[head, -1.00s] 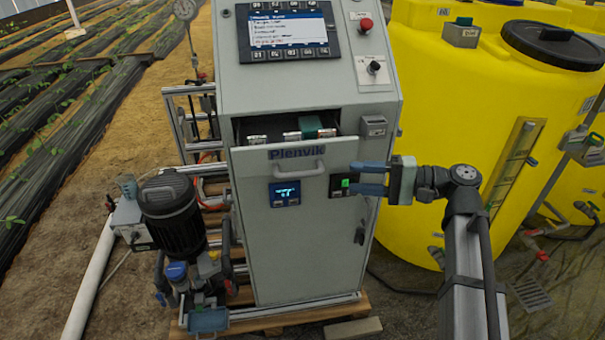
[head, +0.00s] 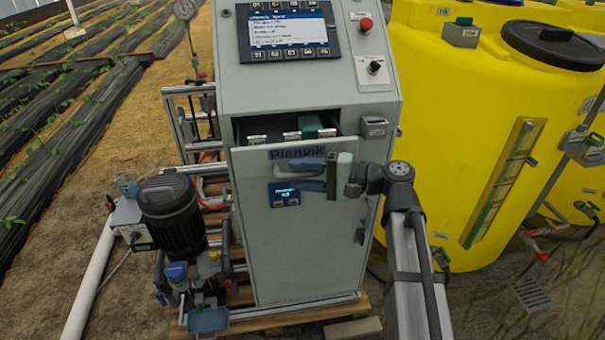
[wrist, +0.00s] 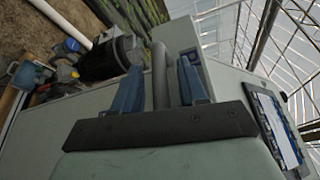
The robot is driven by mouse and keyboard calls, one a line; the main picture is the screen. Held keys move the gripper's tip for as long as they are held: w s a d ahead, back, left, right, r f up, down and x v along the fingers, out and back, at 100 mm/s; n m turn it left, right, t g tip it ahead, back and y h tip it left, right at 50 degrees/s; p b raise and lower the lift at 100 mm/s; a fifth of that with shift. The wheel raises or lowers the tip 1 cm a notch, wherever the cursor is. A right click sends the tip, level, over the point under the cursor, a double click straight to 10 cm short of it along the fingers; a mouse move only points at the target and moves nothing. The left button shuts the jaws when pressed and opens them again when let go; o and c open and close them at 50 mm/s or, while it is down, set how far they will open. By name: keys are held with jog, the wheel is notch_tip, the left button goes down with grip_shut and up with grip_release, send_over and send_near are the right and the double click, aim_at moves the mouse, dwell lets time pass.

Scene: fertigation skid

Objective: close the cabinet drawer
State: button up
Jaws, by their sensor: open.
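The cabinet drawer (head: 247,170) stands open, its pale grey front marked Plenvik set out from the cabinet. Its top opening shows several small items inside. My gripper (head: 298,174) is in front of the drawer, its blue fingers pointing left at the drawer handle (head: 281,174), which they partly hide. In the wrist view the grey handle bar (wrist: 159,75) runs between the two open fingers, with a gap on each side. I cannot tell whether either finger touches it.
The grey cabinet (head: 290,250) has a screen panel (head: 287,30) on top and a red button (head: 366,24). A dark pump motor (head: 170,208) stands at left, a yellow tank (head: 450,130) at right. A small box (head: 374,127) juts out right of the drawer.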

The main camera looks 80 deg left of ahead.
jog(key=shift+c, duration=0.4)
grip_shut()
